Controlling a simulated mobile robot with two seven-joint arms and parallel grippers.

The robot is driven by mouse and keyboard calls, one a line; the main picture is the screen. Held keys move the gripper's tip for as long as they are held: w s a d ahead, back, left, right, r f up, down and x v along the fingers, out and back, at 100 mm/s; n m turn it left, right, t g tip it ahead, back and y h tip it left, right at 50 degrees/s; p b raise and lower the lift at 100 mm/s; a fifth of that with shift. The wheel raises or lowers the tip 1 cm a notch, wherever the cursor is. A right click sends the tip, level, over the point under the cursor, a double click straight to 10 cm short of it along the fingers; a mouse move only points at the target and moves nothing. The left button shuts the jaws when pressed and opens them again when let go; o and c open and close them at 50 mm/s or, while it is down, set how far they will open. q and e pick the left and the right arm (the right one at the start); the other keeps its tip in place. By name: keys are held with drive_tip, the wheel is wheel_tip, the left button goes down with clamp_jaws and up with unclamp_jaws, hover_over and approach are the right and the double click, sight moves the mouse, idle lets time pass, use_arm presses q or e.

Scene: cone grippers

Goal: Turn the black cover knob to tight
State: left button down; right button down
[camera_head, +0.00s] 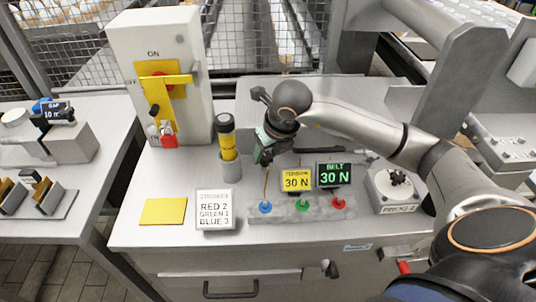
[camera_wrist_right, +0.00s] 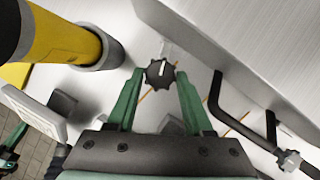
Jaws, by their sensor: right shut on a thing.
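The black cover knob (camera_wrist_right: 160,72) shows in the right wrist view, scalloped, with a white pointer line toward the top of that view. My right gripper (camera_wrist_right: 158,84) has its green fingertips on either side of the knob and is shut on it. In the head view my right gripper (camera_head: 264,152) points down at the middle of the bench and hides the knob. A green and black piece (camera_wrist_right: 12,143) at the lower left of the wrist view looks like part of my left gripper. Its jaws cannot be made out.
A yellow and black post (camera_head: 226,138) stands left of my gripper. Tension (camera_head: 297,180) and belt (camera_head: 334,175) displays stand in front, both reading 30 N. A PROG 2 box (camera_head: 398,191) stands right. A bent black rod (camera_wrist_right: 232,115) lies close right in the wrist view.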

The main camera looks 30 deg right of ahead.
drive_tip(key=shift+a+m+h, duration=0.1)
drive_tip(key=shift+m+h, duration=0.2)
drive_tip(key=shift+m, duration=0.5)
use_arm(q)
drive_tip(key=shift+w+d+f+b, duration=0.15)
drive_tip(key=shift+w+d+b, duration=0.05)
drive_tip(key=shift+w+b, duration=0.15)
use_arm(e)
drive_tip(key=shift+m+h, duration=0.3)
drive_tip(key=shift+m, duration=0.5)
use_arm(q)
drive_tip(key=shift+s+f, duration=0.2)
drive_tip(key=shift+s, duration=0.2)
drive_tip(key=shift+a, duration=0.1)
use_arm(e)
drive_tip(key=c, duration=0.6)
unclamp_jaws()
drive_tip(key=shift+r, duration=0.15)
use_arm(q)
drive_tip(key=shift+s+a+r+p, duration=0.25)
drive_tip(key=shift+a+r+p, duration=0.15)
drive_tip(key=shift+p, duration=0.6)
use_arm(e)
drive_tip(key=v, duration=1.2)
drive_tip(key=shift+w+a+r, duration=0.15)
drive_tip(key=shift+a, duration=0.05)
